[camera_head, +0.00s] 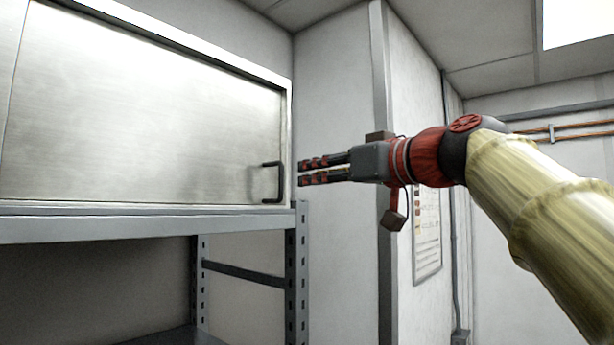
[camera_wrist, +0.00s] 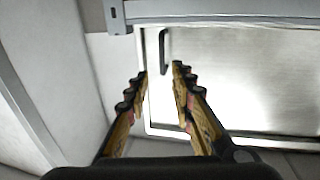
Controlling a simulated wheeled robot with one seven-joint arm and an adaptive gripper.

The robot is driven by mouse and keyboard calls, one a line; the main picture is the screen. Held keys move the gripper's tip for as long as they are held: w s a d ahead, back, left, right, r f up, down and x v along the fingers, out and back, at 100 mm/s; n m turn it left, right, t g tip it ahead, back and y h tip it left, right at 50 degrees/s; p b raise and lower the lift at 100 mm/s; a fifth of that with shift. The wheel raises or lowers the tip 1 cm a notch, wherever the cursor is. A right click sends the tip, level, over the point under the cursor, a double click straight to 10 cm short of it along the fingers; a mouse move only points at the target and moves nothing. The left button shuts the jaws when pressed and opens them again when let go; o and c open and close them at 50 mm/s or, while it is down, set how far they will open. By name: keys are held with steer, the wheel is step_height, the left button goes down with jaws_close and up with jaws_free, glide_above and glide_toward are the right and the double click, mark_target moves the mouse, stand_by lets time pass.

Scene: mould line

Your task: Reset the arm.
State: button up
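My gripper (camera_head: 300,172) reaches leftward in the head view, its two dark fingers with red pads pointing at the black handle (camera_head: 279,181) of a metal cabinet door. In the wrist view the two fingers (camera_wrist: 160,72) stand apart with nothing between them. The handle (camera_wrist: 163,52) shows beyond the fingertips, roughly in line with the gap. In the head view the fingertips are just to the right of the handle; I cannot tell the exact distance in depth. The arm comes in from the right, sleeved in pale yellow.
The cabinet's brushed metal door (camera_head: 140,110) is shut, above a grey shelf rack with an upright post (camera_head: 298,270). A wall corner (camera_head: 380,150) stands close behind my gripper. A posted sheet (camera_head: 428,235) hangs on the wall. Pipes run at the far right.

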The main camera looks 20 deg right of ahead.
steer(key=shift+s, duration=0.15)
stand_by(0.4)
steer(key=w+d+f+m+g+h+b, duration=0.1)
steer(key=d+f+m+g+h, duration=0.15)
steer(key=f, duration=1.15)
steer(key=d+f+m+g+h+b, duration=0.1)
steer(key=d+f+m+g+h, duration=0.2)
steer(key=f, duration=1)
steer(key=s+a+f+g+b, duration=0.1)
steer(key=s+f+b, duration=0.4)
steer(key=f, duration=1.2)
steer(key=s+a+f+g+h+b, duration=0.1)
steer(key=s+f+b, duration=0.4)
steer(key=s+f, duration=0.7)
steer(key=s+a+f+g+b, duration=0.3)
steer(key=s+f+b, duration=0.3)
steer(key=f, duration=1.8)
steer(key=shift+s+a+n, duration=0.2)
steer(key=shift+s+n, duration=0.25)
steer(key=shift+s, duration=0.9)
steer(key=shift+g+h, duration=0.25)
